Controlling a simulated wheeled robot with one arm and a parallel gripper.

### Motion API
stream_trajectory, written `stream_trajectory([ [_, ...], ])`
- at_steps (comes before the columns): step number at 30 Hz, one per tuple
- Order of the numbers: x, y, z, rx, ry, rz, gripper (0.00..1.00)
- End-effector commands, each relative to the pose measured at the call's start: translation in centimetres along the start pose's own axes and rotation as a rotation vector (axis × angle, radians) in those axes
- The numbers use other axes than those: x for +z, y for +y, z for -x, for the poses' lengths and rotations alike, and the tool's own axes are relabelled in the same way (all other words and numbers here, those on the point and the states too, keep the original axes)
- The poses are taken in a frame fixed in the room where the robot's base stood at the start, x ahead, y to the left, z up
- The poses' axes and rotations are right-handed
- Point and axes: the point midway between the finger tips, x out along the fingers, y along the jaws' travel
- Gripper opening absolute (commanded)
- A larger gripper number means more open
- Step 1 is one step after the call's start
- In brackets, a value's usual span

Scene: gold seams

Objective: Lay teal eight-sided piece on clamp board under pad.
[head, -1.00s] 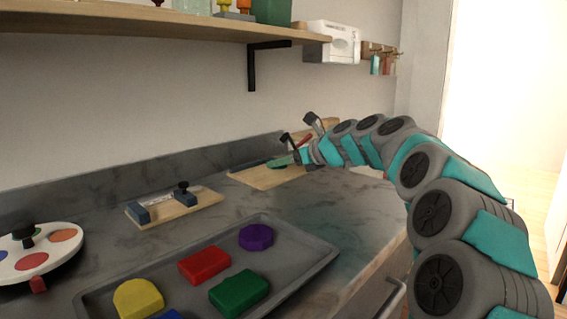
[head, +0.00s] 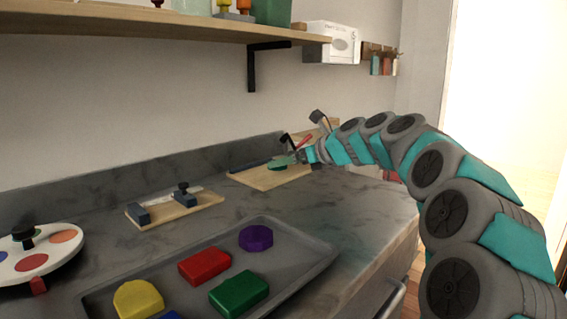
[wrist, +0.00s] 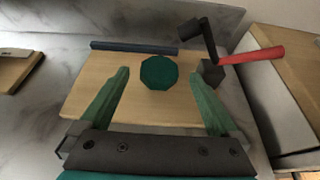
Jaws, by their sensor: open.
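The teal eight-sided piece (wrist: 159,72) lies flat on the wooden clamp board (wrist: 88,95) in the wrist view, close to the dark blue strip (wrist: 133,47) along the board's far edge. The clamp with its black arm, dark pad and red handle (wrist: 252,55) stands at the right of the piece; whether the pad overhangs it I cannot tell, but they look apart. My gripper (wrist: 160,80) is open, its green fingers on either side of the piece and not touching it. In the head view the board (head: 262,180) is at the back of the counter, with my gripper (head: 288,160) over it.
A grey tray (head: 318,262) with red, green, purple, yellow and blue pieces stands in front. A second wooden board (head: 172,211) with a black knob lies left of the clamp board. A round white palette (head: 35,255) is at far left. A shelf (head: 170,28) hangs above.

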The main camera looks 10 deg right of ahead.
Motion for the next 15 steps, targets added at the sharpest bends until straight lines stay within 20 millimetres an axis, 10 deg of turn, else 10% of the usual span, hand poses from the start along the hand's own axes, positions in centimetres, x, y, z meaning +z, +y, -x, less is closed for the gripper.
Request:
stream_trajectory([
  [15, 0.0, 0.0, 9.3, 0.000, 0.001, 0.000, 0.97],
])
